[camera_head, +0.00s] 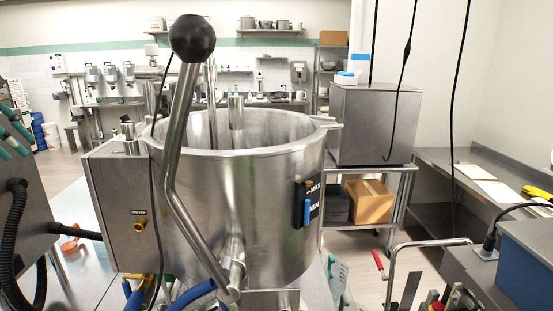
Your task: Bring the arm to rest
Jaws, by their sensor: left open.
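I cannot make out either of my grippers in the head view. A large steel kettle (240,190) fills the middle of the view, open at the top. A thick steel lever (172,150) with a black ball knob (192,38) rises in front of it. A steel housing (125,205) with a brass fitting (139,222) adjoins the kettle on its left. A blue-marked level plate (308,205) is on the kettle's right side. The inside of the kettle is mostly hidden by its wall.
A steel cabinet (373,122) stands on a cart behind, with a cardboard box (368,201) below. Black cables hang at the right. Some floor (360,262) shows between.

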